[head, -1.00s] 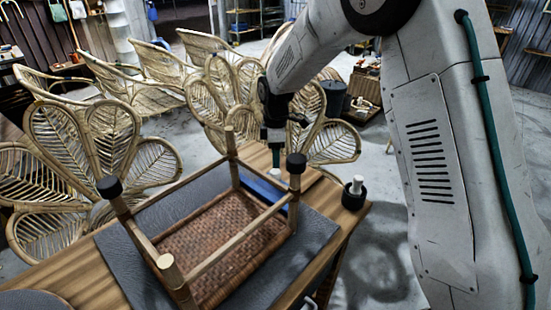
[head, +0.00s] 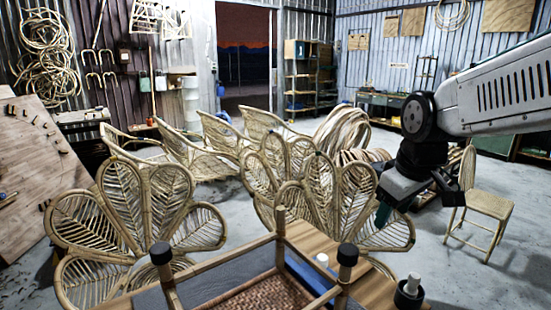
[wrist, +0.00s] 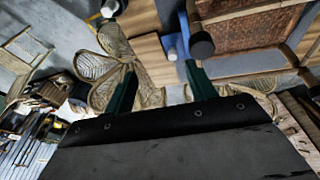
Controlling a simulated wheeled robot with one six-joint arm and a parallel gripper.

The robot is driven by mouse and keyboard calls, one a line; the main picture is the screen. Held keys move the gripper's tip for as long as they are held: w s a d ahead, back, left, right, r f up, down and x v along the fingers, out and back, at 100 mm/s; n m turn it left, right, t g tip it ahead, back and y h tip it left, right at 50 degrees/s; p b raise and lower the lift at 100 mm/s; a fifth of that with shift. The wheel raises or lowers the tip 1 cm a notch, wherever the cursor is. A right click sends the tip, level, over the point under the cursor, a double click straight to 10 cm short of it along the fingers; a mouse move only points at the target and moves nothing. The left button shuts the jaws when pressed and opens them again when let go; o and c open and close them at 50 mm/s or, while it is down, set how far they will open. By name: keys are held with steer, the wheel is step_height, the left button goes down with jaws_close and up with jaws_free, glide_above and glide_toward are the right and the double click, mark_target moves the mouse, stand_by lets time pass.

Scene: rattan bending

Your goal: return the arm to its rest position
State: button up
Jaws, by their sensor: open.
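My gripper (head: 384,214) hangs in the air at the right of the head view, above and behind the right end of the workbench. Its green fingers point down. In the wrist view the two fingers (wrist: 160,70) are spread apart with nothing between them. An upturned rattan stool frame (head: 222,266) with a woven seat (head: 270,297) lies on the bench (head: 312,240), with black caps on two of its legs. My gripper is clear of it. The stool's lower part is cut off by the head view's bottom edge.
A white peg in a black cap (head: 408,292) stands at the bench's right end. A blue thing (head: 305,272) lies beside the stool. Fan-backed rattan chairs (head: 128,215) stand behind the bench. A wooden chair (head: 483,205) stands at right, with open floor around it.

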steer(key=s+d+f+m+g, duration=0.1)
steer(key=s+m, duration=0.2)
steer(key=s, duration=0.8)
steer(key=s+d+f+m+g, duration=0.1)
steer(key=s+d+m, duration=0.1)
steer(key=s, duration=0.9)
steer(key=shift+f+m, duration=0.35)
steer(key=shift+m, duration=0.25)
